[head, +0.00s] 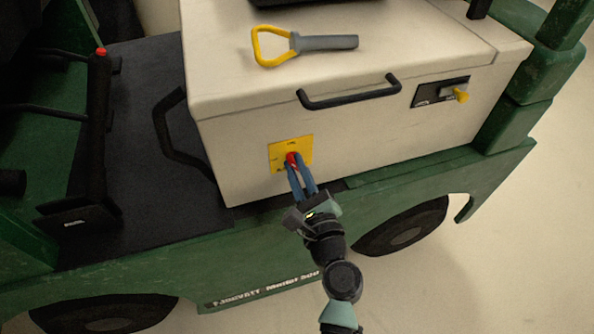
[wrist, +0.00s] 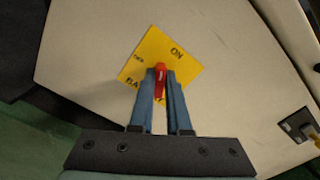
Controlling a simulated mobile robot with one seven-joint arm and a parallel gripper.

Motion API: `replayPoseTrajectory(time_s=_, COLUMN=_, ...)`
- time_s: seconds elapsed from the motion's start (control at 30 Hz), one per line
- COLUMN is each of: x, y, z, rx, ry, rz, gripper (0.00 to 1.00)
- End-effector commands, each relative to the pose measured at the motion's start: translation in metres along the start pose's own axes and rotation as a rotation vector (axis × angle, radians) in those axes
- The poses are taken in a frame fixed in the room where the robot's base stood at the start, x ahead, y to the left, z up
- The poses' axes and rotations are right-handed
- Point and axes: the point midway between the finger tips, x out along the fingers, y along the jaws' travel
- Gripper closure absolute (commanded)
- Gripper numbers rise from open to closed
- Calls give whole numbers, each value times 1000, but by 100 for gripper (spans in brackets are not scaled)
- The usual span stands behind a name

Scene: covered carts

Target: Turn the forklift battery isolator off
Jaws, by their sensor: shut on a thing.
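The battery isolator is a red handle (wrist: 160,78) on a yellow plate (head: 304,145), set in the cream side panel of the forklift. In the wrist view the yellow plate (wrist: 177,50) shows "ON" at its upper right and smaller lettering at its left; the lower lettering is partly hidden by my fingers. My gripper (wrist: 160,84) has its blue fingers closed on either side of the red handle. In the head view my gripper (head: 296,166) reaches the plate from below, and its fingers cover part of the handle.
A black bar handle (head: 349,92) and a dark panel with a yellow knob (head: 461,96) are on the same cream face, to the right. A yellow-handled grey tool (head: 305,44) lies on top. The green body (head: 140,275) runs below.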

Motion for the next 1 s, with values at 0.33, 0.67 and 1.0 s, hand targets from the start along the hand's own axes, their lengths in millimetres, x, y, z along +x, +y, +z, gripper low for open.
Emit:
replayPoseTrajectory(time_s=0.33, x=0, y=3, z=-4, rx=-332, ry=1, rz=0, gripper=100)
replayPoseTrajectory(time_s=0.67, x=0, y=4, z=-4, rx=-642, ry=1, rz=1, gripper=100)
replayPoseTrajectory(time_s=1.0, x=0, y=5, z=-4, rx=-892, ry=1, rz=1, gripper=100)
